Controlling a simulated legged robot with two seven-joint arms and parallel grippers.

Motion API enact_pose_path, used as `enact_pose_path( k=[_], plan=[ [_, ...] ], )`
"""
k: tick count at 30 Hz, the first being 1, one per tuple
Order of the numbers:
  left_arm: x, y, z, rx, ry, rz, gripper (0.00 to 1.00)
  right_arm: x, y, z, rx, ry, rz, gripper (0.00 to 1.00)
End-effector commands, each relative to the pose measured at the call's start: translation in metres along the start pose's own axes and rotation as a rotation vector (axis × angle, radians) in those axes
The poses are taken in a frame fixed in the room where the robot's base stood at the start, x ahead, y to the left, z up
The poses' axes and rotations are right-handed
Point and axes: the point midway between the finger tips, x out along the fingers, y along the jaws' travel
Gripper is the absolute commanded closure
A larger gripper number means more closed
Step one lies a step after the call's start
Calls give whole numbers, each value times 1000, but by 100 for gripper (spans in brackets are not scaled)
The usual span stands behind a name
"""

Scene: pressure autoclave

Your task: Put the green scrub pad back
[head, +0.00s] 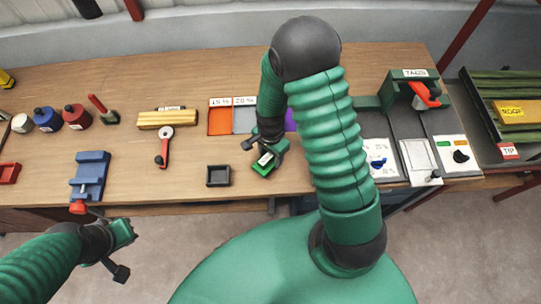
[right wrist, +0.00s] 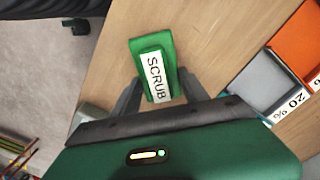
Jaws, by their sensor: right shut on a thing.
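The green scrub pad (head: 262,171) is near the front edge of the wooden bench, in my right gripper (head: 264,158). In the right wrist view the pad (right wrist: 152,43) carries a white label reading SCRUB and sits between the two fingers of my right gripper (right wrist: 160,92), which is shut on it. I cannot tell whether the pad touches the bench top. My left gripper (head: 124,238) is low at the left, in front of the bench and away from the pad; its finger gap is not clear.
A small dark tray (head: 218,176) lies just left of the pad. Behind are orange (head: 220,122) and grey (head: 244,122) squares; the grey one is labelled 20 %. A blue vise (head: 90,177) and red-handled tool (head: 165,142) stand further left. My right arm hides part of the bench.

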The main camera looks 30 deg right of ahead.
Motion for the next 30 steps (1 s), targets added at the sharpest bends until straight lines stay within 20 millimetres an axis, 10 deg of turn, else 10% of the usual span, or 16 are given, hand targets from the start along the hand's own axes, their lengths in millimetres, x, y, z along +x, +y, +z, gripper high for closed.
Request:
enact_pose_path(
  k=[13,14,18,30],
  plan=[
    [0,0,0,-1,0,0,100,21,1,1,1,0,-1,86],
    [0,0,0,-1,0,0,100,21,1,0,1,0,-1,47],
    [-1,0,0,0,0,0,100,20,0,0,1,0,-1,28],
    [-3,0,-1,0,0,0,100,12,-1,1,0,2,-3,26]
  ],
)
